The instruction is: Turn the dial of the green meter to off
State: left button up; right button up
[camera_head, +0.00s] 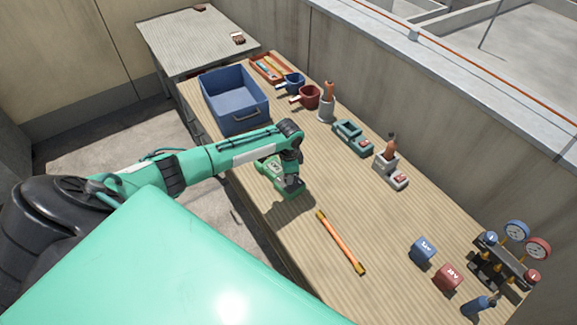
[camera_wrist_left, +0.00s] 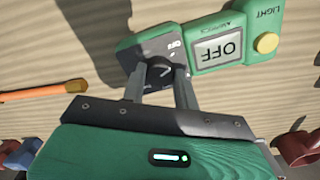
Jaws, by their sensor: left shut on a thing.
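The green meter (camera_head: 272,168) lies on the wooden bench, partly hidden by my left arm in the head view. In the left wrist view the meter (camera_wrist_left: 232,45) shows a display reading OFF, a yellow LIGHT button (camera_wrist_left: 266,43) and a dark dial (camera_wrist_left: 160,73) on its dark end. An OFF label is printed beside the dial. My left gripper (camera_head: 291,188) is over that end of the meter. In the wrist view its fingers (camera_wrist_left: 160,82) are shut on the dial, one on each side, partly hiding it. My right gripper is not in view.
An orange rod (camera_head: 340,242) lies near the bench's front edge. A blue bin (camera_head: 236,97) stands further back. A grey-green device (camera_head: 352,138), a grey holder (camera_head: 386,163) and gauges (camera_head: 516,231) line the wall side. The bench (camera_head: 340,195) around the rod is clear.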

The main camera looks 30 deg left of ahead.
pick_arm(q)
jog(key=shift+n+p, duration=0.35)
jog(key=shift+n, duration=0.25)
jog(key=o, duration=1)
jog(key=shift+r, duration=0.1)
notch_tip(320, 180, up, 14)
jog(key=b, duration=0.3)
